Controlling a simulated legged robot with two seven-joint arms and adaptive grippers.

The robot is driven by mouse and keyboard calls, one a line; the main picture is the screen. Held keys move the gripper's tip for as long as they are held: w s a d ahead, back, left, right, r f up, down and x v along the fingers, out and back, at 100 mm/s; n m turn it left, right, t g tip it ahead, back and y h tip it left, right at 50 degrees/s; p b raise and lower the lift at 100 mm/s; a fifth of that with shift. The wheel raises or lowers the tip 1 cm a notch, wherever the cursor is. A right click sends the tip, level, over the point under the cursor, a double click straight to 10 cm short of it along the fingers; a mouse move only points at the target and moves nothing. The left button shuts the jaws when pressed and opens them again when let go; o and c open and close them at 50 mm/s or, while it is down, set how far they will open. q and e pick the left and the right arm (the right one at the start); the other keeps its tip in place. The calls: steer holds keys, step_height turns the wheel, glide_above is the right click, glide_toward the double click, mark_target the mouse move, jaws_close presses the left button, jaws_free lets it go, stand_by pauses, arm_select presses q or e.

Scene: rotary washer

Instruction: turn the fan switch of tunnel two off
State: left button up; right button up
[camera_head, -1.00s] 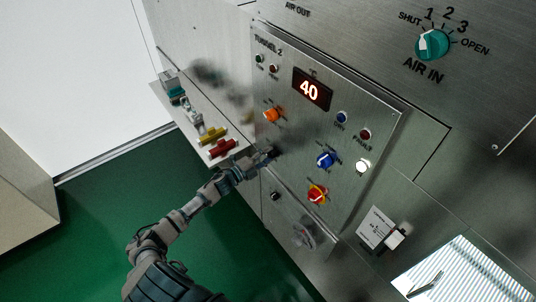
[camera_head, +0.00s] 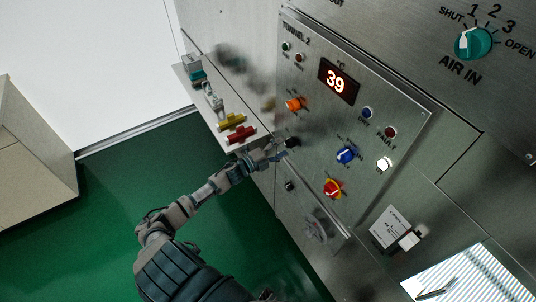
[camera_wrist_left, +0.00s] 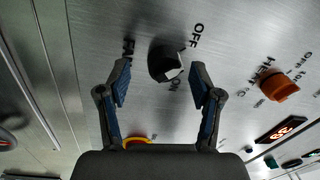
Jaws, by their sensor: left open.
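The black fan knob (camera_wrist_left: 165,62), labelled FAN with OFF and ON marks, is on the tunnel 2 panel (camera_head: 375,108). In the left wrist view its pale mark points down-right, near ON. OFF is up-right of it. My left gripper (camera_wrist_left: 160,70) is open, with one finger on each side of the knob in that view. Contact cannot be told. In the head view my left gripper (camera_head: 280,150) is at the panel's lower left edge, and the knob is mostly hidden there. My right gripper is not in view.
An orange heater knob (camera_head: 294,104), a blue knob (camera_head: 346,154) and a red-yellow knob (camera_head: 333,188) are on the same panel. A shelf with red (camera_head: 241,133) and yellow valves (camera_head: 231,121) juts out left of my gripper. The display (camera_head: 338,81) reads 39.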

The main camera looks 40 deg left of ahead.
arm_select(q)
steer(key=v, duration=1)
steer(key=shift+f, duration=0.15)
steer(key=shift+a, duration=0.1)
